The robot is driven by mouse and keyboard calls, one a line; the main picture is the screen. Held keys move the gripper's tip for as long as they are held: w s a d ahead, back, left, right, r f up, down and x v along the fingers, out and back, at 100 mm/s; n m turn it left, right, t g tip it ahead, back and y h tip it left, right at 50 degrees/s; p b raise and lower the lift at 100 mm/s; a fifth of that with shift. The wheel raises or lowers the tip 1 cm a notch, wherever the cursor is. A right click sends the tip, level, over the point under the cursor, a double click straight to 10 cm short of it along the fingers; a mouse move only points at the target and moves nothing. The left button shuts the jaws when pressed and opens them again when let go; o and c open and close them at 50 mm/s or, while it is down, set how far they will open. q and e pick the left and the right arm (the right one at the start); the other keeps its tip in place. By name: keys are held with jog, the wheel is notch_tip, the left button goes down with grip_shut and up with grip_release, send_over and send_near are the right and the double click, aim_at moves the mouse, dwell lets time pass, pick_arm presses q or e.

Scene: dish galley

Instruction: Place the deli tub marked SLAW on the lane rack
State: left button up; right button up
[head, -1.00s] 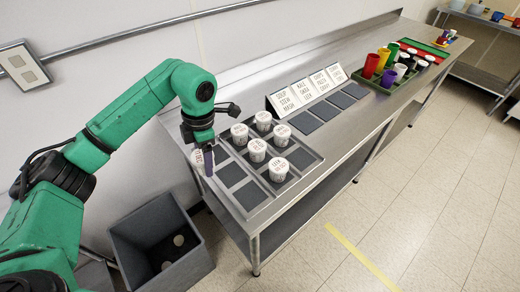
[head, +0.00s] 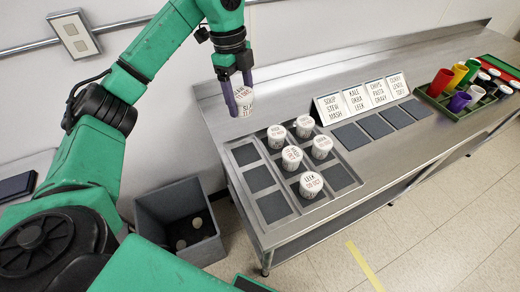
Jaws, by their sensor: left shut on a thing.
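My left gripper (head: 240,101) has its purple fingers shut on a white deli tub (head: 244,99). The tub's dark and red print is partly hidden by the fingers; a line starting "SLA" seems to show. The gripper holds it in the air, above and behind the left back corner of the grey lane rack (head: 234,182). The rack has three lanes of dark squares. Its left lane is empty. Several white tubs stand in the middle and right lanes, one of them marked LEEK (head: 311,185). The right lane's front square is empty. My right gripper is not in view.
A dark grey bin (head: 205,247) with round items inside stands on the floor left of the counter. Menu cards (head: 354,100) stand behind dark pads (head: 375,126) right of the rack. A green crate (head: 431,97) of coloured cups is farther right.

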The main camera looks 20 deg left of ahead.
pick_arm(q)
notch_tip(320, 180, down, 17)
jog(key=shift+f+p, duration=0.15)
jog(key=shift+p, duration=0.8)
jog(key=shift+w+f, duration=0.1)
jog(key=shift+f, duration=0.2)
jog(key=o, duration=1.4)
jog(key=shift+r, duration=0.2)
notch_tip(320, 180, up, 12)
jog(key=a+b, duration=0.1)
jog(key=b, duration=0.2)
jog(key=shift+a+f, duration=0.2)
jog(key=shift+f, duration=0.1)
